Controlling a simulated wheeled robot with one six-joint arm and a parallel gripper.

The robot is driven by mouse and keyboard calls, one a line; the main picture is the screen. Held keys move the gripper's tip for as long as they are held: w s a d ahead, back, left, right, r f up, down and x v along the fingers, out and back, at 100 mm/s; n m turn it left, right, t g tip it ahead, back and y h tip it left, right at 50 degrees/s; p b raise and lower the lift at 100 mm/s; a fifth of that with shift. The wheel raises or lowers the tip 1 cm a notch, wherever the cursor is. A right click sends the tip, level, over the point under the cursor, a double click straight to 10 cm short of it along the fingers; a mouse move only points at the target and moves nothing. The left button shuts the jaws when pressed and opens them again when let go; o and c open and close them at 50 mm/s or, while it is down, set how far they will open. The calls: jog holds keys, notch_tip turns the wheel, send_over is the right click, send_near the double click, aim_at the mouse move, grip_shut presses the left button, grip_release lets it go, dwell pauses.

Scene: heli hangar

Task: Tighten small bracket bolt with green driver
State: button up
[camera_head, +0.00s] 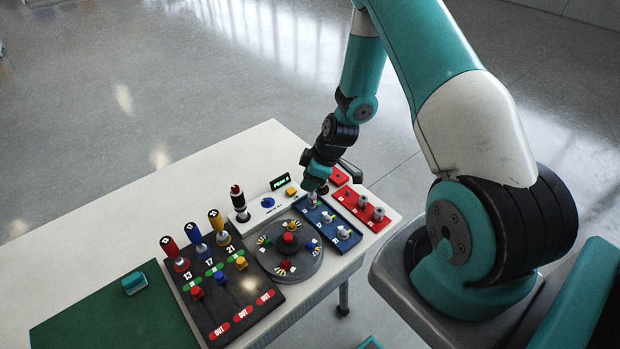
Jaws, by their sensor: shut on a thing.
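My gripper (315,189) is over the far left end of the blue tray (328,229), shut on a small pale grey part (313,202) that is mostly hidden. I cannot tell whether that part touches the tray. More small white and yellow fittings (343,233) stand along the same tray. Three upright drivers or handles stand on a dark board: red (171,247), blue (194,234) and yellow (217,220). I cannot make out a green-handled driver. I cannot tell which piece is the small bracket bolt.
A red tray (352,211) with grey cylinders lies right of the blue tray. A round dark turntable (291,264) with coloured knobs is in front. A black-handled device (239,204) stands behind it. A teal block (134,284) sits on a green mat (110,315). The far left tabletop is clear.

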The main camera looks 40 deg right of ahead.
jog(key=shift+f+b, duration=0.5)
jog(key=shift+f, duration=0.1)
dwell(0.3)
jog(key=o, duration=0.7)
jog(key=shift+o, duration=0.2)
jog(key=shift+r, duration=0.1)
jog(key=shift+r+g+h+p, duration=0.3)
jog(key=shift+g+h+p, duration=0.1)
jog(key=shift+g+h, duration=0.15)
jog(key=shift+s+d+r+g+h, duration=0.1)
jog(key=shift+d+r+g+h, duration=0.05)
jog(key=shift+g+h, duration=0.4)
jog(key=shift+s+d+r+g+h, duration=0.1)
jog(key=shift+r+g+h, duration=0.05)
jog(key=shift+g+h, duration=0.3)
